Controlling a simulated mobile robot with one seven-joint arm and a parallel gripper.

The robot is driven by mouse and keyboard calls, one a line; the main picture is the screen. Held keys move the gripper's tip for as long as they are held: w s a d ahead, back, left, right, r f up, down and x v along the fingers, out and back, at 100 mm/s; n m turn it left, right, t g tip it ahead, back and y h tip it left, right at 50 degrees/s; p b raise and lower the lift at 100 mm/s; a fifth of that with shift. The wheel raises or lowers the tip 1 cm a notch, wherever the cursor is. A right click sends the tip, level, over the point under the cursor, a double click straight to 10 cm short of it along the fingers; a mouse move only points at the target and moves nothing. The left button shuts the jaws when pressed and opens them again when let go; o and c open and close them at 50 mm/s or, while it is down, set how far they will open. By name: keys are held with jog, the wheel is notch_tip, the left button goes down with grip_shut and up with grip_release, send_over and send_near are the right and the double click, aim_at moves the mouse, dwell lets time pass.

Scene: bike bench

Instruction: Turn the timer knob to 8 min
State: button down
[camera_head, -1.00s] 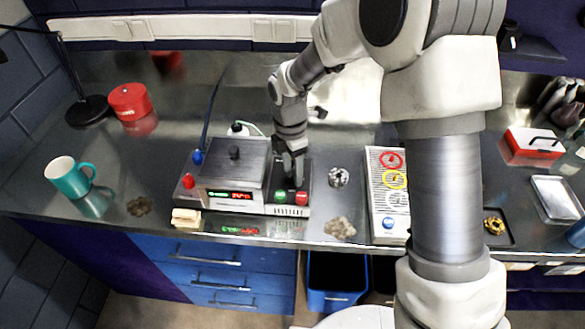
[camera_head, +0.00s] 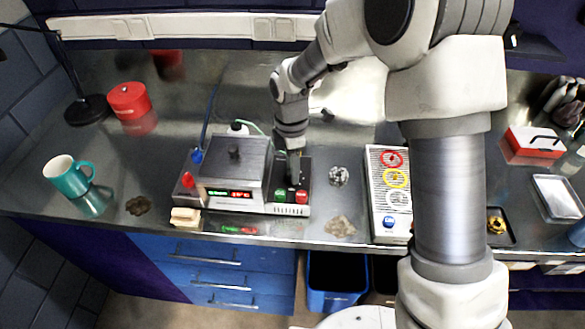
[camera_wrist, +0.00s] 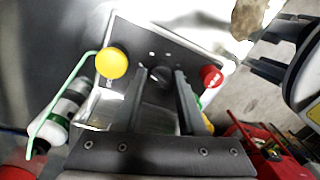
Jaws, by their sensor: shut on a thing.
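The machine is a grey box with a lid (camera_head: 236,158), a lit front display (camera_head: 229,194) and a dark side panel (camera_head: 306,172) on its right. The display's digits are too small to read. My gripper (camera_head: 294,181) points down at the side panel, just behind its green button (camera_head: 280,196) and red button (camera_head: 302,197). In the wrist view, my gripper (camera_wrist: 160,74) has its two fingers on either side of a small dark knob (camera_wrist: 161,75), shut on it. The knob's pointer and scale cannot be made out. A yellow knob (camera_wrist: 112,63) and the red button (camera_wrist: 211,76) flank the fingers.
A red knob (camera_head: 187,180) and blue knob (camera_head: 197,157) are left of the lid. A bottle (camera_head: 238,128) stands behind. A teal mug (camera_head: 68,177) is far left.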

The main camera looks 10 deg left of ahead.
jog(key=m+b, duration=0.1)
jog(key=m, duration=0.5)
jog(key=shift+w+y, duration=0.1)
jog(key=shift+y, duration=0.2)
jog(key=m+b, duration=0.1)
jog(key=m, duration=0.5)
jog(key=shift+m+b, duration=0.4)
jog(key=m, duration=0.3)
jog(key=m+b, duration=0.1)
jog(key=m, duration=0.2)
jog(key=shift+d+t+y, duration=0.1)
jog(key=shift+t+y, duration=0.2)
jog(key=m, duration=0.5)
jog(key=shift+r+m, duration=0.1)
jog(key=shift+m, duration=0.3)
jog(key=c, duration=0.5)
grip_release()
